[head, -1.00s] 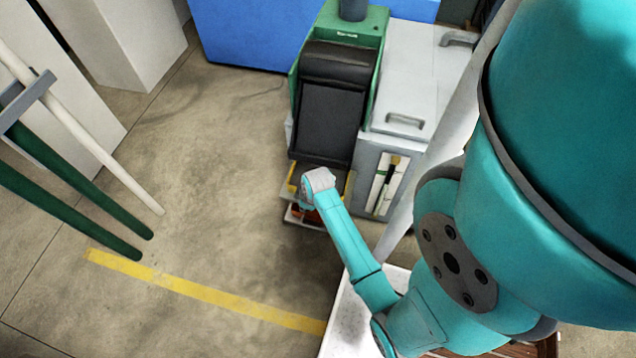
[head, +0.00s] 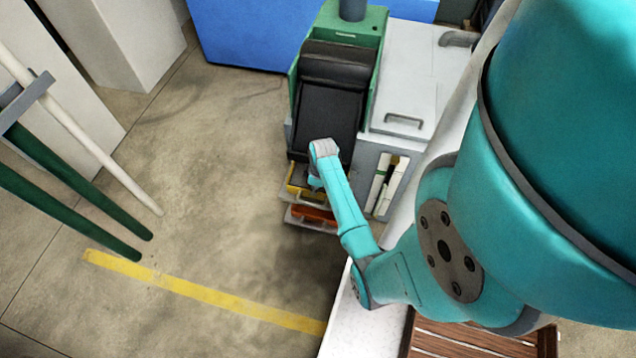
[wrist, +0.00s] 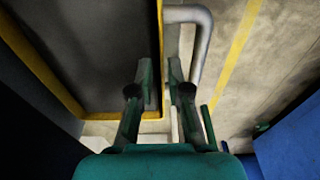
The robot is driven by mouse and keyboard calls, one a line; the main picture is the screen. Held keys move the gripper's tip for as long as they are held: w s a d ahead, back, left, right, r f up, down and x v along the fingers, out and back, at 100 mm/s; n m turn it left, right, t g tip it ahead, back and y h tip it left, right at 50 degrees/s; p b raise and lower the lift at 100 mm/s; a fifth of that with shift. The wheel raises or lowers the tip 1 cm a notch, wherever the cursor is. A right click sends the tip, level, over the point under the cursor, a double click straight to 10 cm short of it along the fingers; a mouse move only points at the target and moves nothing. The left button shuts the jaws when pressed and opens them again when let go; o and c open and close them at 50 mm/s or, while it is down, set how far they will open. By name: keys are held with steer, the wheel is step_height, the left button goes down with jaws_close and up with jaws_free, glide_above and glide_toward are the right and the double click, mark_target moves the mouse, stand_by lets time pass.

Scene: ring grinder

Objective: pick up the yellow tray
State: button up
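The yellow tray (head: 295,180) sits in the upper level of a rack at the foot of the green machine, partly hidden by my arm in the head view. In the wrist view, a dark-floored tray with a yellow rim (wrist: 160,38) fills the left side. My gripper (wrist: 163,90) is open, with its fingers apart on either side of the line of the tray's right rim. I cannot tell how deep the fingers reach or whether they touch it. In the head view my arm hides the fingers.
An orange-red tray (head: 314,214) lies on the rack's lower level. The green machine (head: 328,120) rises behind, with a grey cabinet (head: 403,85) to its right. A bent grey pipe (wrist: 203,38) runs near the fingers in the wrist view. Open floor (head: 210,190) lies left.

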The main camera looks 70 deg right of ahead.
mark_target(313, 198)
steer(key=f, duration=0.4)
steer(key=shift+w+a+f, duration=0.15)
steer(key=shift+w+f, duration=0.15)
steer(key=shift+f, duration=0.1)
steer(key=shift+c, duration=0.3)
jaws_close()
steer(key=shift+r, duration=0.1)
